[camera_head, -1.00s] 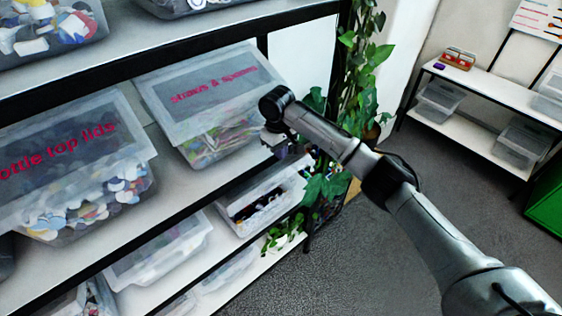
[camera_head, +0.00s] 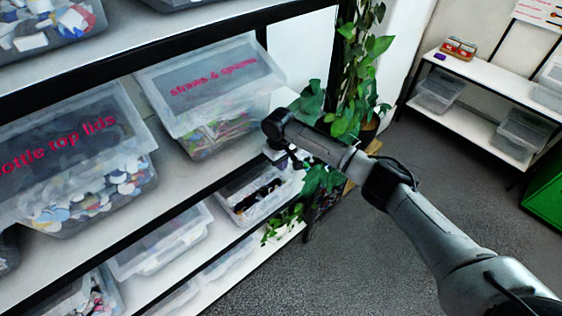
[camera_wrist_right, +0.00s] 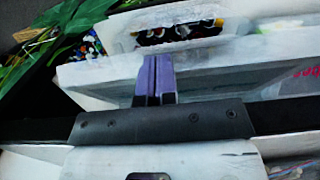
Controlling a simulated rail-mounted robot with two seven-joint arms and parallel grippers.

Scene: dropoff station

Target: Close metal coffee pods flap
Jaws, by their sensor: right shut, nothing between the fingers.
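An open translucent bin with dark and coloured contents (camera_head: 262,190) stands on the lower shelf, under the straws & spoons bin. Its label cannot be read in the head view. In the right wrist view the bin (camera_wrist_right: 180,32) is at the top. A translucent flap (camera_wrist_right: 220,84) with partly cut-off pink lettering stretches below it, apparently raised open. My right gripper (camera_head: 295,162) is in front of the shelf's right end, close above the bin. Its purple fingers (camera_wrist_right: 154,76) are shut and empty, overlapping the flap in view; contact cannot be told. My left gripper is out of view.
The straws & spoons bin (camera_head: 205,95) and bottle top lids bin (camera_head: 70,165) sit on the shelf above. A leafy plant (camera_head: 360,85) is just behind my right arm. The grey floor (camera_head: 400,250) is clear; a white side shelf (camera_head: 485,80) stands farther right.

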